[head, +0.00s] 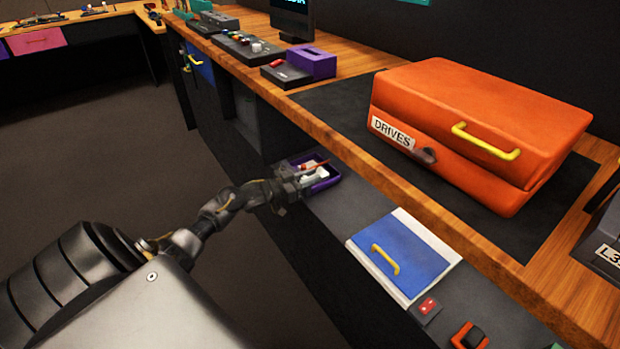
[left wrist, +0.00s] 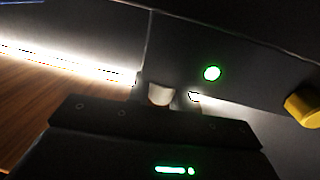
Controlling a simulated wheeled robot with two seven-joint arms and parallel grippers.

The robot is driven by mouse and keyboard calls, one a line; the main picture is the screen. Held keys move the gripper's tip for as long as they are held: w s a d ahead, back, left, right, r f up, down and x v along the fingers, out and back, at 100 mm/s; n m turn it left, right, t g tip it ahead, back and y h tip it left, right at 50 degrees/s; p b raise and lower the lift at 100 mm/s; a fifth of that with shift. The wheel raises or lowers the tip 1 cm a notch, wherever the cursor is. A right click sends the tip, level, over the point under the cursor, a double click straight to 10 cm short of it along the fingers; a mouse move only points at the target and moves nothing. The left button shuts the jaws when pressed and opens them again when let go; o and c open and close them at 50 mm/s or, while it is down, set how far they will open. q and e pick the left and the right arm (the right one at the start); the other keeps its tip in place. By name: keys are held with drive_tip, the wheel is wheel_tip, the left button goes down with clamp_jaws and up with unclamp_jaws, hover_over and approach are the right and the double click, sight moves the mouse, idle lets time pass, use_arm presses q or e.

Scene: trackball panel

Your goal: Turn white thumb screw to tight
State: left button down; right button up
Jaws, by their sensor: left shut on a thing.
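The white thumb screw (left wrist: 160,94) shows in the left wrist view as a small pale knob against a dark panel (left wrist: 185,45). My left gripper (left wrist: 164,101) is shut on it, one finger on each side. The grip partly hides the screw, and I cannot tell how tight it is. In the head view my left gripper (head: 291,186) is by the counter's front edge, beside a purple tray. The screw cannot be made out there. My right gripper is in neither view.
A green light (left wrist: 212,73) and a yellow knob (left wrist: 303,106) are right of the screw. The purple tray (head: 332,182) holds white and red items. A blue panel with a yellow handle (head: 405,255) lies nearer. An orange DRIVES case (head: 470,115) stands on the wooden counter (head: 350,148).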

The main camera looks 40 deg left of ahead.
use_arm(q)
drive_tip(key=c, duration=1.5)
unclamp_jaws()
drive_tip(key=shift+c, duration=0.2)
